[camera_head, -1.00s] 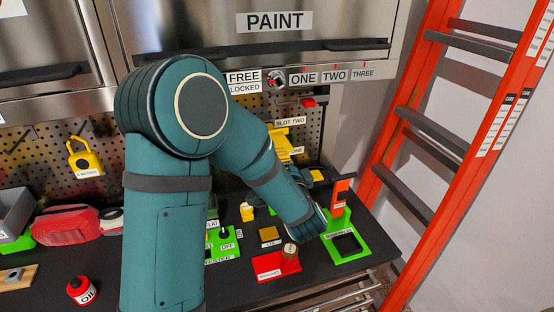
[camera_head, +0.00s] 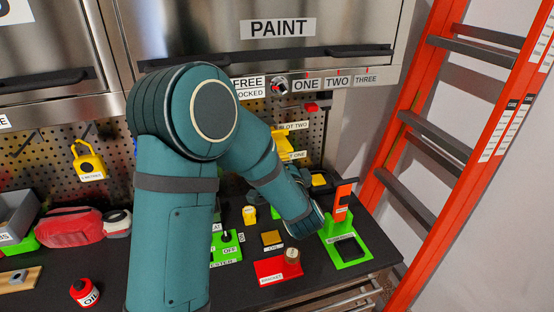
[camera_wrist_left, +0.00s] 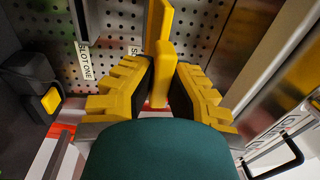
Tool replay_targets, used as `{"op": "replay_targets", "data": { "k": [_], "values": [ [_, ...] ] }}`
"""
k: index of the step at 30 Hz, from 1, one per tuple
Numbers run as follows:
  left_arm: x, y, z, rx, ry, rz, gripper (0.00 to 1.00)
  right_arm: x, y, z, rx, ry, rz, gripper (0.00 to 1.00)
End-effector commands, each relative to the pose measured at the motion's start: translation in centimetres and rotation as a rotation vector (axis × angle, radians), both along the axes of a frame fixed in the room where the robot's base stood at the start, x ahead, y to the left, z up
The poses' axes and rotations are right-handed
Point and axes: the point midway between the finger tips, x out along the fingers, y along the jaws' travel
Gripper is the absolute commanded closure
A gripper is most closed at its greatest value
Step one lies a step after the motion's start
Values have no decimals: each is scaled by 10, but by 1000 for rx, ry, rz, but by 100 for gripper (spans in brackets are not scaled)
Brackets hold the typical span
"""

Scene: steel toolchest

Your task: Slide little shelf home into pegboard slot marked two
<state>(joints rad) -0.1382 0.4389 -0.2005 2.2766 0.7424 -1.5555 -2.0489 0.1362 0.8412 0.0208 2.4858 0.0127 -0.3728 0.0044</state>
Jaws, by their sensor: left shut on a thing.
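In the left wrist view my left gripper (camera_wrist_left: 161,72) has ridged yellow fingers with black pads, shut on a narrow yellow piece, the little shelf (camera_wrist_left: 160,22). The shelf points towards the perforated pegboard (camera_wrist_left: 120,18). A "SLOT ONE" label (camera_wrist_left: 86,60) and a grey bar (camera_wrist_left: 87,20) are to its left. In the head view the "SLOT TWO" label (camera_head: 292,126) is on the pegboard, with yellow parts just below it; I cannot tell shelf from fingers there. My teal left arm hides much of this area, and I cannot see whether the shelf touches a slot. My right gripper is out of view.
Below the pegboard the dark worktop holds a green stand (camera_head: 346,250) with an orange piece, a red block (camera_head: 280,268), a yellow cylinder (camera_head: 249,214) and a red oil can (camera_head: 85,291). A steel cabinet (camera_head: 200,30) hangs above. An orange ladder (camera_head: 415,120) stands right.

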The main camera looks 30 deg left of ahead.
Motion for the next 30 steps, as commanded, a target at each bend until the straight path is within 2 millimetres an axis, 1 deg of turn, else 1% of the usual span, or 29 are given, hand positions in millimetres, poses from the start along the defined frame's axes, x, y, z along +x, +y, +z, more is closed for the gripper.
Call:
{"op": "replay_targets", "data": {
  "k": [30],
  "values": [
    [15,18,1,1,-1,1,100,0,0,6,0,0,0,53]
  ]
}}
